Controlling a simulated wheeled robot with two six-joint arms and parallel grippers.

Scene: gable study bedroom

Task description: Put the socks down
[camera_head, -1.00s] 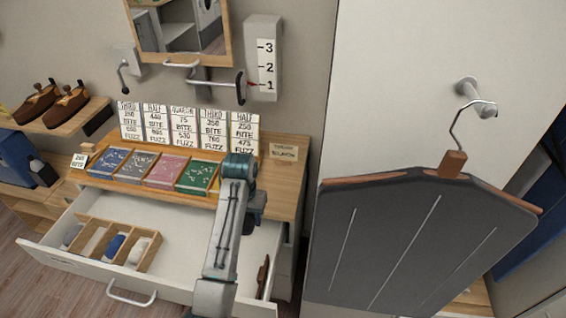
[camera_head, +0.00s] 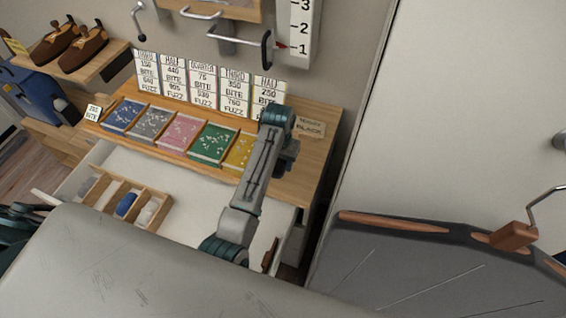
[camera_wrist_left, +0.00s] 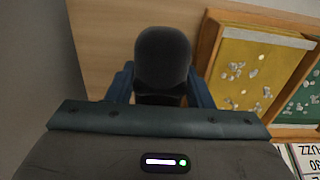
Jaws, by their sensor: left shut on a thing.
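My left gripper (camera_head: 284,165) is over the right end of the wooden desk top (camera_head: 319,150), beside the yellow compartment. In the left wrist view, its two blue fingers (camera_wrist_left: 160,95) are shut on a dark, rounded bundle of socks (camera_wrist_left: 163,60). The bundle is over bare wood, and I cannot tell whether it touches it. A divided wooden tray (camera_head: 160,215) in the open drawer holds a blue rolled bundle (camera_head: 126,204) and pale ones. My right gripper is not in view.
Shallow compartments with blue, grey, pink, green and yellow (camera_head: 238,152) bases line the desk. Lettered cards (camera_head: 205,90) stand behind them. A small card (camera_head: 310,127) ending in "BLACK" is at the right end.

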